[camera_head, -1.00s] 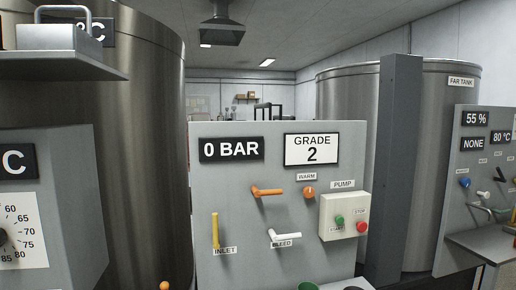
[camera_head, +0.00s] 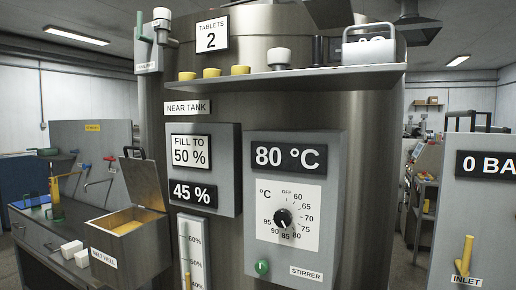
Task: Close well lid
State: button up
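The melt well (camera_head: 128,232) is a steel box at the lower left, in front of the near tank, with a "MELT WELL" label on its front. Its hinged lid (camera_head: 144,182) stands raised and tilted up at the back right of the well. The well's opening shows a yellow-tan content inside. My gripper is not in view.
The near tank (camera_head: 380,130) stands behind, with a control panel (camera_head: 292,205) reading 80 °C and a dial. A shelf (camera_head: 315,80) above holds yellow tablets and a metal box. White blocks (camera_head: 72,248) lie on the bench left of the well. The INLET panel (camera_head: 480,220) is at right.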

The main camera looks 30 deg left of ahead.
aim_at(141, 178)
jog(key=u, duration=1.8)
jog(key=i+j+u, duration=0.1)
jog(key=i, duration=0.35)
